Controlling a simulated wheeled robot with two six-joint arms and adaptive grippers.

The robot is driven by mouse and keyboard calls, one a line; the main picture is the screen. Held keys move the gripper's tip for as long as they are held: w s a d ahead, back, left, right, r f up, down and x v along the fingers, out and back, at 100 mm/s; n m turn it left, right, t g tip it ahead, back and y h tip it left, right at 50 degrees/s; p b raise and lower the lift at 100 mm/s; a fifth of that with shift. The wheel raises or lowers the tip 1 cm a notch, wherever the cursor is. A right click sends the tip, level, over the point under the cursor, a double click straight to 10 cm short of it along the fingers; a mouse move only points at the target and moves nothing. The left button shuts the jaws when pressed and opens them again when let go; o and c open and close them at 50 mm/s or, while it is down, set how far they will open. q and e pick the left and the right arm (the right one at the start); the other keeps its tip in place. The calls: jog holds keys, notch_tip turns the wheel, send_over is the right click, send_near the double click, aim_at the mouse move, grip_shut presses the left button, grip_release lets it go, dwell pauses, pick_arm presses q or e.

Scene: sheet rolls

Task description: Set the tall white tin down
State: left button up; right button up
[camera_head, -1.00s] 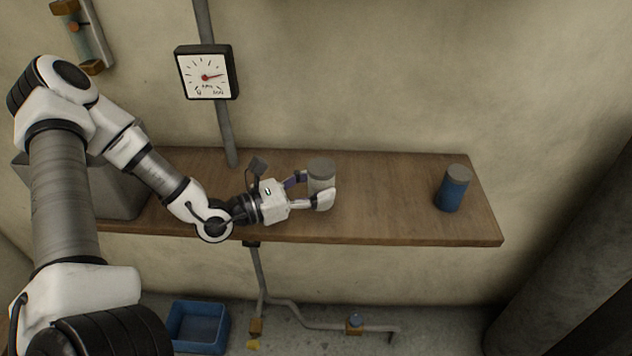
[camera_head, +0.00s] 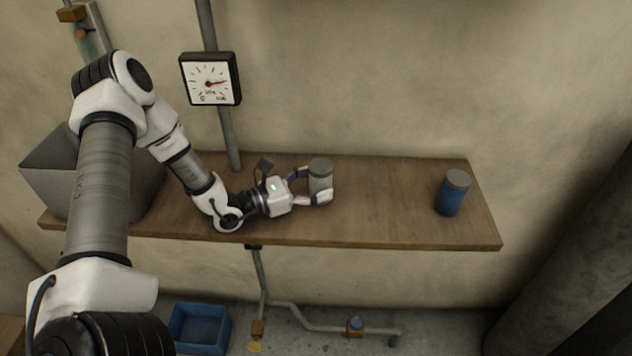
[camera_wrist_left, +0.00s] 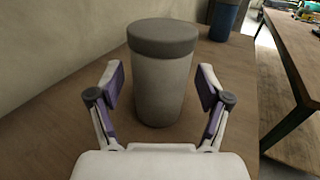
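The tall white tin (camera_head: 320,182), pale with a grey lid, stands upright on the wooden shelf (camera_head: 390,215). It also shows upright in the left wrist view (camera_wrist_left: 162,90), with its base on the wood. My left gripper (camera_head: 318,187) comes in from the left at shelf height, with one finger on each side of the tin. In the left wrist view the fingers are spread, with a gap at the left finger; the right finger is very close to the tin's side. My right gripper is in none of the views.
A blue tin (camera_head: 451,197) with a grey lid stands near the shelf's right end. A grey bin (camera_head: 50,178) sits at the left end. A gauge (camera_head: 210,80) hangs on the wall. The shelf between the two tins is clear. A blue crate (camera_head: 200,325) is on the floor.

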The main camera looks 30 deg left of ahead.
pick_arm(q)
jog(key=shift+r, duration=0.15)
jog(key=shift+s+a, duration=0.2)
jog(key=shift+s, duration=0.1)
jog(key=p+v, duration=0.1)
jog(key=v, duration=0.2)
jog(key=p+v, duration=0.2)
jog(key=v, duration=0.2)
jog(key=p+v, duration=0.2)
jog(key=v, duration=0.1)
jog(key=shift+s+a+r, duration=0.15)
jog(key=shift+r, duration=0.1)
jog(key=shift+s+a+f+p, duration=0.15)
jog(key=shift+s+f+p, duration=0.15)
jog(key=shift+s, duration=0.1)
